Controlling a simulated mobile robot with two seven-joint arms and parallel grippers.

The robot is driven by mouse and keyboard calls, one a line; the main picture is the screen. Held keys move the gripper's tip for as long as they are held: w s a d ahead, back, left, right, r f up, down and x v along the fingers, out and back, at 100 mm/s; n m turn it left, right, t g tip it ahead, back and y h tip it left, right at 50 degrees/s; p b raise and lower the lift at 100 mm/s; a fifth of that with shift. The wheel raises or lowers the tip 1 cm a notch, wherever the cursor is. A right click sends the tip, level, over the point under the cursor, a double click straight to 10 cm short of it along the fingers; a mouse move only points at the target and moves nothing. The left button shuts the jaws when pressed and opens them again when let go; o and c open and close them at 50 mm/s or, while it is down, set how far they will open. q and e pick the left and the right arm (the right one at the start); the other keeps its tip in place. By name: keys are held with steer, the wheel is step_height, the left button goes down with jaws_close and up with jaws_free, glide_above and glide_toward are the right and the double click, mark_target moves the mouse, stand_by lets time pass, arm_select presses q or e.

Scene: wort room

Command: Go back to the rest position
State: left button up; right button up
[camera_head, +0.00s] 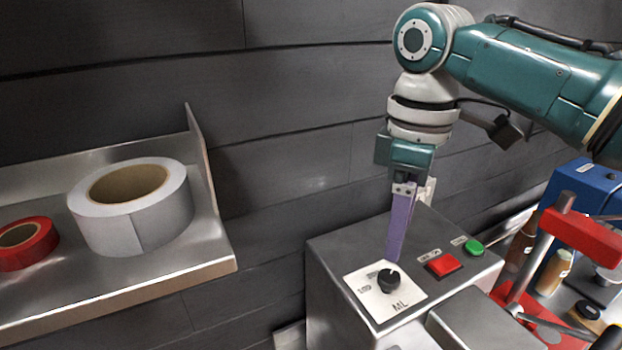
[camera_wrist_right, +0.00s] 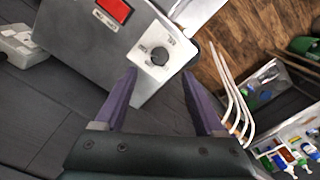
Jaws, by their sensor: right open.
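My right gripper (camera_head: 399,225) is over the metal control box (camera_head: 335,250), with its purple fingers pointing down just behind the black knob (camera_head: 389,280). In the right wrist view the two fingers (camera_wrist_right: 160,90) are spread apart with nothing between them. The knob (camera_wrist_right: 159,56) on its white plate shows beyond the fingertips, apart from them as far as I can tell. My left gripper is not in view.
A red button (camera_head: 443,265) and a green button (camera_head: 474,247) sit on the box top. At left a metal shelf (camera_head: 150,285) holds a grey tape roll (camera_head: 130,225) and a red tape roll (camera_head: 28,247). A red lever device (camera_head: 580,232) and bottles stand at right. A dark wall is behind.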

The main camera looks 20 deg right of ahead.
steer(key=shift+r, duration=0.95)
